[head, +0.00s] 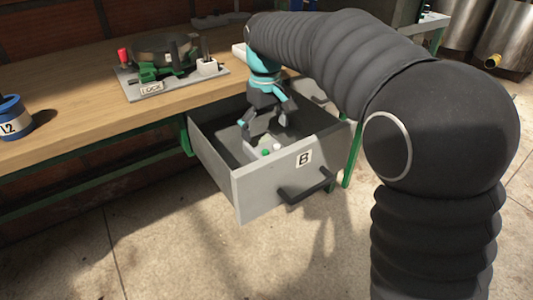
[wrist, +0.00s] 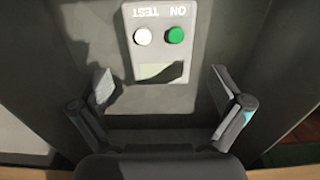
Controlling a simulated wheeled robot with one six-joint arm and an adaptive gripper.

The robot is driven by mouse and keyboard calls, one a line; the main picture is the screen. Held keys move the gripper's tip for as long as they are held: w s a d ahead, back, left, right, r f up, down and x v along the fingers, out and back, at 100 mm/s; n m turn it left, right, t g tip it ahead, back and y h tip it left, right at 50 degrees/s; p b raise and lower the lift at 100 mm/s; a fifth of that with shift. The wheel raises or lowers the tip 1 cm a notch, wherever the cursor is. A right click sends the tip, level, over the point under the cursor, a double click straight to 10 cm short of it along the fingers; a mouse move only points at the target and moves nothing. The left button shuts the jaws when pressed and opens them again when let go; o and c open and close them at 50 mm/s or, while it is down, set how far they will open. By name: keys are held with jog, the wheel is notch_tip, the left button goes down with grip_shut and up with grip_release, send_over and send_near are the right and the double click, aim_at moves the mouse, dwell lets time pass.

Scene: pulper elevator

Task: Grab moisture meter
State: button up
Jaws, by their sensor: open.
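The moisture meter (wrist: 158,40) is a pale box with a green button marked ON, a white button marked TEST and a small screen. In the wrist view it lies in the drawer, upper middle, with its lettering upside down. In the head view the meter (head: 266,149) shows low inside the open drawer B (head: 255,195), partly hidden by my gripper. My gripper (head: 264,128) points down into the drawer above the meter. In the wrist view my gripper (wrist: 160,88) is open and empty, its fingers left and right below the meter's screen end, apart from it.
Drawer walls stand close around my gripper, and a black handle (head: 306,186) is on the front. On the wooden workbench (head: 70,95) are a fixture on a grey plate (head: 190,86) marked LOCK and a blue container (head: 12,117). Metal drums (head: 475,25) stand at the back right.

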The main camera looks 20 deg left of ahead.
aim_at(266, 146)
jog(key=shift+s+d+f, duration=0.1)
jog(key=shift+f, duration=1.4)
jog(key=shift+s+d+f, duration=0.1)
jog(key=shift+f, duration=1.35)
jog(key=c, duration=1.2)
jog(key=shift+a+r, duration=0.1)
